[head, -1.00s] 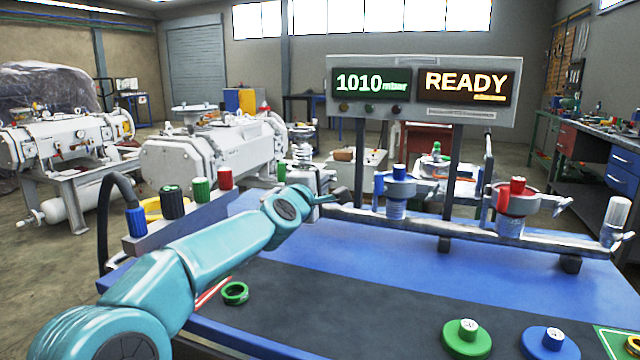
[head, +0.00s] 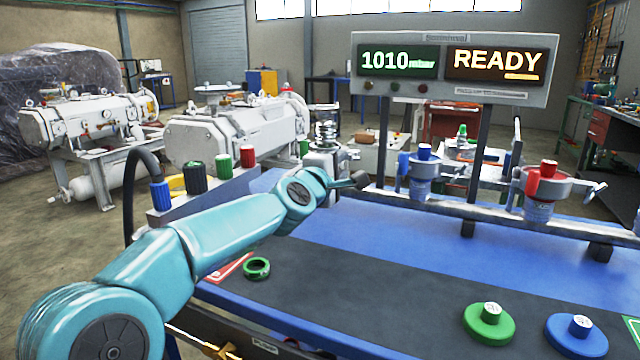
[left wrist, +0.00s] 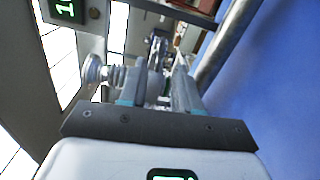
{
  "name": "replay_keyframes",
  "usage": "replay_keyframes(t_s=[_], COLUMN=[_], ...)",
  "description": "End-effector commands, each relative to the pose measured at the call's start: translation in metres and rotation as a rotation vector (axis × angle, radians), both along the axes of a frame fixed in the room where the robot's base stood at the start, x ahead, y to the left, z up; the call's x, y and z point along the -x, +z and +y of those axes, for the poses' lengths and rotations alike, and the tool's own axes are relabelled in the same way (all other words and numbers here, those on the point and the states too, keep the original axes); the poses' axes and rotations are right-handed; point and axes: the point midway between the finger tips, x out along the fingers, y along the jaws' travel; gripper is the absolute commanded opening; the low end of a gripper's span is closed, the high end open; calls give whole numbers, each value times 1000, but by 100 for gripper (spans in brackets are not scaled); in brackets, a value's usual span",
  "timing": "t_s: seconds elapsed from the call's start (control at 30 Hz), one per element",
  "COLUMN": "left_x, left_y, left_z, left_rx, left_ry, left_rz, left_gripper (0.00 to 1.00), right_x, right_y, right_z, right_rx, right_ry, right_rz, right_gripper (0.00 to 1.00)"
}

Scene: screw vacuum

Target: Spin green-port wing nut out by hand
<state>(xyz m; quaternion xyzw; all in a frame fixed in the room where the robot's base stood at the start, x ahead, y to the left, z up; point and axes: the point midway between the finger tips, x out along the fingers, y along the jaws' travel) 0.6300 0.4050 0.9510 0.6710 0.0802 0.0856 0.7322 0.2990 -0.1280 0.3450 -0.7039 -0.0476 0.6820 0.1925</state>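My left arm comes in from the left in the head view, and its left gripper (head: 357,180) is at the left end of the metal manifold, beside the leftmost port (head: 325,140). That port is bare metal at its top and partly hidden behind my wrist. In the left wrist view, my two fingers (left wrist: 160,85) stand apart with a gap; small grey metal shows between or beyond them. A ribbed metal port fitting (left wrist: 100,72) is just left of the fingers. I cannot make out the wing nut. A green cap (head: 489,324) and a green ring (head: 257,268) lie on the dark mat.
The manifold also carries a blue-topped port (head: 423,170) and a red-topped port (head: 545,185). A blue cap (head: 577,336) lies at the mat's right. Green, black and red knobs stand at the left. The display (head: 455,68) reads 1010 and READY.

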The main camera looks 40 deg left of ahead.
Motion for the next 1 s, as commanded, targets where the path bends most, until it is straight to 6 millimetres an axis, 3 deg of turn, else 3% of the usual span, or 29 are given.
replay_keyframes(t_s=[0.3, 0.5, 0.7, 1.0], left_x=[84, 116, 127, 126], left_y=[1, 0, -1, -1], left_z=[-20, -28, -30, -30], left_rx=[0, 1, 1, 1], left_ry=[0, 0, 1, 1], left_rz=[-1, 1, 2, 2], left_gripper=[32, 32, 32, 32], right_x=[-1, -1, 0, 0], right_y=[-5, -2, -1, -1], right_z=[-1, -1, 0, 0], right_rx=[1, 0, 0, 0], right_ry=[-6, -3, -1, -1], right_rz=[-2, -1, -1, -1], right_gripper=[43, 43, 43, 43])
